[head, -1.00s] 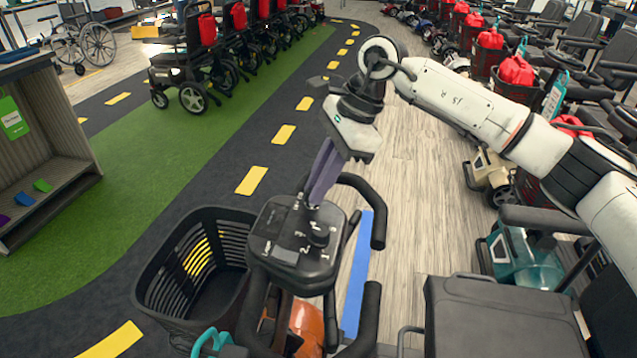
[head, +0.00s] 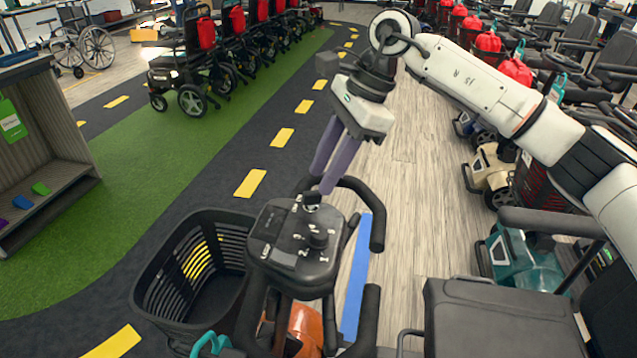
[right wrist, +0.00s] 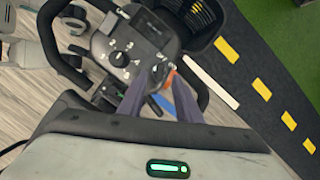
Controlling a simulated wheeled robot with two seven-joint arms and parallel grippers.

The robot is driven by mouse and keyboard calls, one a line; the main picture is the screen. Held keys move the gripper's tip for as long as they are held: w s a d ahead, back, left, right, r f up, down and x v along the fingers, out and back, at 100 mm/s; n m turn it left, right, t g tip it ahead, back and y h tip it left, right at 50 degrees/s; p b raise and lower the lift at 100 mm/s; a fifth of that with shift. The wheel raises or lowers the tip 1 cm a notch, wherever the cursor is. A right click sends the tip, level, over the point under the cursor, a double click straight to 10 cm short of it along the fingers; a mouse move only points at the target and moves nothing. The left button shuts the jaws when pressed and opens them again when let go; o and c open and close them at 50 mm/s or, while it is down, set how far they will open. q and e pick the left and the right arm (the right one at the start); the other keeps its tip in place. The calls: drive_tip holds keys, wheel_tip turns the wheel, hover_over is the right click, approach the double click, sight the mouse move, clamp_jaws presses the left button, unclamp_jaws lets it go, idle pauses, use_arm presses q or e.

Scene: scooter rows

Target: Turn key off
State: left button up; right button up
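The scooter's dark control panel (head: 292,258) stands in the lower middle of the head view, with a round black dial (head: 318,238) with numbers around it. The panel (right wrist: 112,35) and dial (right wrist: 120,59) also show in the right wrist view. A small black key (head: 311,199) stands at the panel's far edge; its turned position is too small to tell. My right gripper (head: 322,181) is just above the key, its two purple fingers apart with nothing visible held between them. The fingers (right wrist: 157,75) also show spread in the wrist view. My left gripper is not in view.
Black handlebars (head: 372,215) loop around the panel, close to my right gripper. A black basket (head: 165,262) hangs in front and a black seat (head: 505,320) is at lower right. Rows of scooters stand at right; wooden floor (head: 410,190) is clear.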

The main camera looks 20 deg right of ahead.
drive_tip(key=v, duration=0.6)
drive_tip(key=shift+r, duration=0.2)
drive_tip(key=shift+s+d, duration=0.1)
